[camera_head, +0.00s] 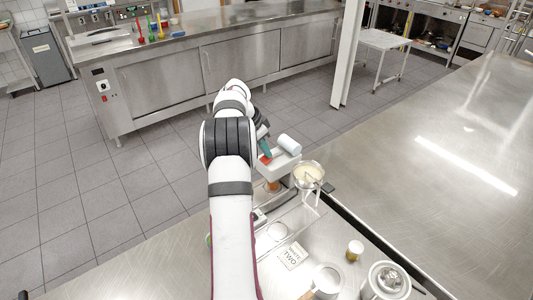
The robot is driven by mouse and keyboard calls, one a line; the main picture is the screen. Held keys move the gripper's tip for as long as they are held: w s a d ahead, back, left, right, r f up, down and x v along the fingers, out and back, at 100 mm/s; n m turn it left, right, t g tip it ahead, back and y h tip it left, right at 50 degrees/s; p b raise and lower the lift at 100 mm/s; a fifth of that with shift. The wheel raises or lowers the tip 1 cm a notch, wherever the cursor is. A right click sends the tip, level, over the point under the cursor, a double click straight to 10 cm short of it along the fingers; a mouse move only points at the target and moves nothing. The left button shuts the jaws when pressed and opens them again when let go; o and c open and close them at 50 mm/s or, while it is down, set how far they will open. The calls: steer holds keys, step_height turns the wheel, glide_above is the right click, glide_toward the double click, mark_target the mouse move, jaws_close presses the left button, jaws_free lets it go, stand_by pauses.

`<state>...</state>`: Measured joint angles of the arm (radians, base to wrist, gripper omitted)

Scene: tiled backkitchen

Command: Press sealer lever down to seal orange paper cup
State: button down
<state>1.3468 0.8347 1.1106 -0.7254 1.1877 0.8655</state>
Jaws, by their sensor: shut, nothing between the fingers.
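The sealer (278,165) is a white machine on the steel counter, just right of my arm, with a white roll or cylinder (289,144) on top. Its lever cannot be told apart clearly. An orange cup (272,186) shows small under the sealer head, partly hidden by my arm. My gripper (264,142) is shut and holds nothing. It is small in this view, partly hidden by my own arm, above the left side of the sealer. Whether it touches the sealer cannot be told.
A bowl (310,173) on a stand is close to the sealer's right. A label card (291,256), a small jar (354,250) and a metal canister (388,282) are nearer on the counter. A large steel table (440,150) at right is mostly clear.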

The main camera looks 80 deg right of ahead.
steer(key=shift+r, duration=2.45)
